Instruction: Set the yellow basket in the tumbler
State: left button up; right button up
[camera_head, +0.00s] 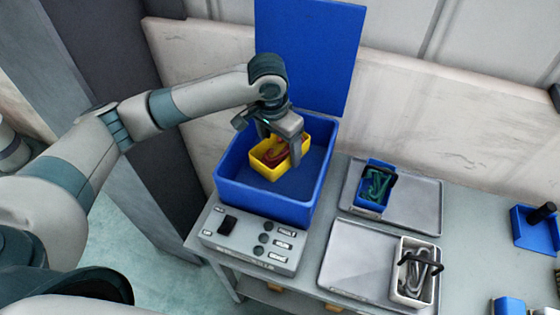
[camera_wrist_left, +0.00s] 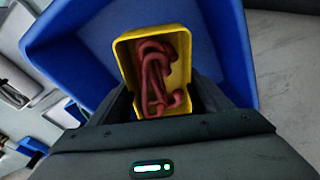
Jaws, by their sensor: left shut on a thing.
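The yellow basket (camera_head: 262,171) holds red hook-like parts and is over or within the opening of the blue tumbler (camera_head: 262,203). Its lid (camera_head: 308,55) stands open at the back. My left gripper (camera_head: 284,143) is shut on the yellow basket and reaches down from above. In the left wrist view the basket (camera_wrist_left: 127,62) sits between the fingers, with the blue tumbler wall (camera_wrist_left: 62,48) around it. I cannot tell whether the basket touches the tumbler floor. My right gripper is not in view.
A grey control panel (camera_head: 228,247) stands in front of the tumbler. To the right, a blue basket (camera_head: 368,198) with green parts and a white basket (camera_head: 405,292) with grey parts sit on grey trays. A blue holder (camera_head: 535,237) is at far right.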

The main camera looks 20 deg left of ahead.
aim_at(280, 159)
pick_arm(q)
jog(key=shift+f, duration=1.2)
notch_tip(280, 159, down, 2)
jog(key=shift+f+p, duration=0.2)
jog(key=shift+p, duration=0.4)
jog(key=shift+f, duration=0.65)
jog(key=shift+f, duration=0.15)
jog(key=o, duration=1.6)
